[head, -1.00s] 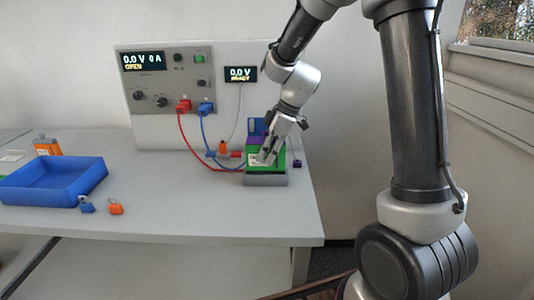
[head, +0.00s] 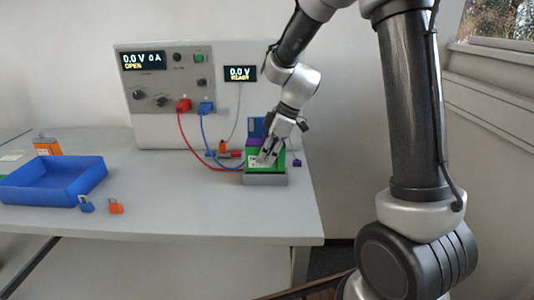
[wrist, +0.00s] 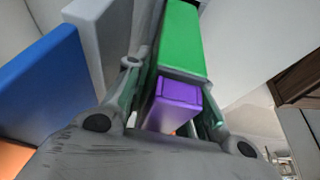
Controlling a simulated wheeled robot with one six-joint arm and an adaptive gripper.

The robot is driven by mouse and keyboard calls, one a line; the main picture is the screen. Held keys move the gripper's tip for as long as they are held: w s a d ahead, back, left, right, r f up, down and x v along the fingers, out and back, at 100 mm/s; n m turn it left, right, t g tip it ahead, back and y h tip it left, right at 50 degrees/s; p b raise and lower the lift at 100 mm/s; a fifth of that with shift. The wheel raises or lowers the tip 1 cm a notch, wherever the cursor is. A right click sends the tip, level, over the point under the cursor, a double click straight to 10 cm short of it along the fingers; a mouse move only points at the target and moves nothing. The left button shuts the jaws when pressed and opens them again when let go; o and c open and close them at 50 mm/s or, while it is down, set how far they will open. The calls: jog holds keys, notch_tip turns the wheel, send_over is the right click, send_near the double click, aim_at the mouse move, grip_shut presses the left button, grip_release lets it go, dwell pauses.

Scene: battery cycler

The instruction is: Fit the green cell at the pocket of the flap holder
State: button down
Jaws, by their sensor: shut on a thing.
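The green cell (head: 253,160) has a pale label and stands at the grey flap holder (head: 265,180) at the right end of the bench. A blue panel, likely the flap (head: 257,127), stands upright behind the cell; a blue panel (wrist: 45,80) also shows at the left of the wrist view. My fingers hide the pocket, so I cannot tell how deep the cell sits.
The cycler panel (head: 165,75) stands behind, with red (head: 182,130) and blue (head: 211,135) leads running toward the holder. A second display (head: 240,74) reads 0.0 V. The front middle is clear.

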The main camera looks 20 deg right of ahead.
jog(key=shift+f, duration=1.25)
dwell(0.3)
jog(key=c, duration=1.1)
grip_release()
